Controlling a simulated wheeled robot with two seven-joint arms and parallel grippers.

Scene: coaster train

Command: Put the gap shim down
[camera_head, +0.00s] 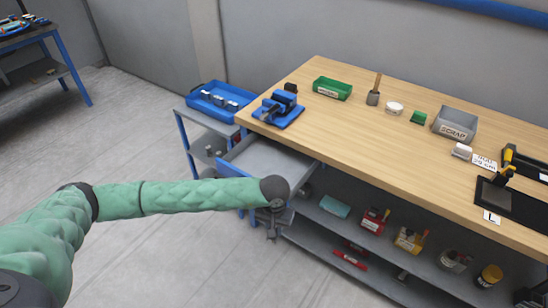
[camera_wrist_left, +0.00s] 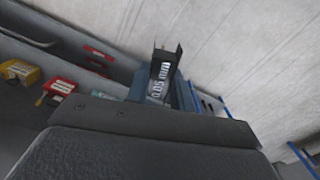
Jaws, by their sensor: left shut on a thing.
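The gap shim (camera_wrist_left: 158,82) shows in the left wrist view as a small grey piece marked 0.05 mm. My left gripper (camera_wrist_left: 167,55) is shut on it, with the dark fingers beyond the label. In the head view my left gripper (camera_head: 272,230) hangs pointing down in front of the workbench's left end, beside the open drawer (camera_head: 268,157) and below the bench top. I cannot make out the shim in the head view; the wrist and gripper hide that spot. My right gripper is not in view.
The wooden bench top (camera_head: 360,130) carries a blue fixture (camera_head: 278,112), a green bin (camera_head: 332,88) and a grey SCRAP bin (camera_head: 455,123). A blue tray (camera_head: 220,98) stands on a side cart. Lower shelves hold a red box (camera_head: 374,220) and other items. The bench top's middle is clear.

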